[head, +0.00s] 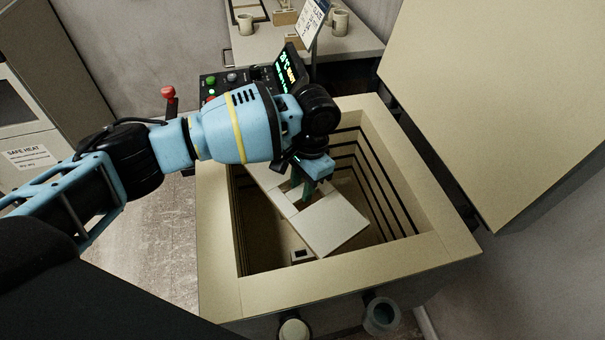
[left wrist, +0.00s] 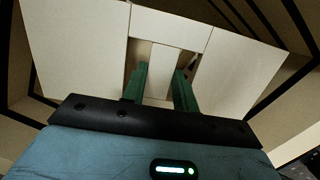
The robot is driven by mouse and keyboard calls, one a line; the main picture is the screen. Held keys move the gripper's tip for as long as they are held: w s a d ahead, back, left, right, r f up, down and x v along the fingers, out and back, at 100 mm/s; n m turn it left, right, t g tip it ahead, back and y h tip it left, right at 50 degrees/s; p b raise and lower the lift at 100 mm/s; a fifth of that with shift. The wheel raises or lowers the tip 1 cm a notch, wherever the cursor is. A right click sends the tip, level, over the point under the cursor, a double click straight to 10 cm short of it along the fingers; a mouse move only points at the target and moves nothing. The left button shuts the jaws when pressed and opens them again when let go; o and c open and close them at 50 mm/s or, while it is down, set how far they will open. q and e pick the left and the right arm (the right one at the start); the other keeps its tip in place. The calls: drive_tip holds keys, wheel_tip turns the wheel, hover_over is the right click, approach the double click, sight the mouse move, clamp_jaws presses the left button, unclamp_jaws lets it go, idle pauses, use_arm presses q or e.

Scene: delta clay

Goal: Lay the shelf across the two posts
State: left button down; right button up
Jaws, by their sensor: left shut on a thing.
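The shelf (head: 333,225) is a pale flat slab with a cut-out on each side of a middle bar. It is inside the open kiln, turned at an angle to the kiln walls. My left gripper (head: 299,190) reaches down from above, its green fingers shut on the middle bar. In the left wrist view the shelf (left wrist: 240,62) spreads to both sides of the fingers (left wrist: 160,85). One post (head: 301,256), small and pale with a dark hole, shows beyond the shelf's near-left edge. The other post is not visible. I cannot tell whether the shelf touches a post.
The kiln's thick rim (head: 345,280) surrounds the shelf, with dark grooves on the inner walls. The raised lid (head: 500,90) stands at the right. A control panel (head: 235,80) with buttons and a table (head: 265,45) with mugs are behind.

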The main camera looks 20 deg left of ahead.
use_arm(q)
wheel_tip(320, 180, down, 10)
drive_tip(key=b, duration=0.1)
drive_tip(key=shift+f+b, duration=0.25)
drive_tip(key=shift+b, duration=0.1)
idle(0.3)
drive_tip(key=shift+f, duration=0.45)
drive_tip(key=c, duration=1.1)
unclamp_jaws()
drive_tip(key=r, duration=0.4)
drive_tip(key=w+r+p, duration=0.1)
drive_tip(key=r, duration=0.3)
drive_tip(key=d+r, duration=0.1)
drive_tip(key=r, duration=0.3)
drive_tip(key=shift+w+r+p, duration=0.2)
drive_tip(key=shift+r+p, duration=0.1)
drive_tip(key=shift+r, duration=0.05)
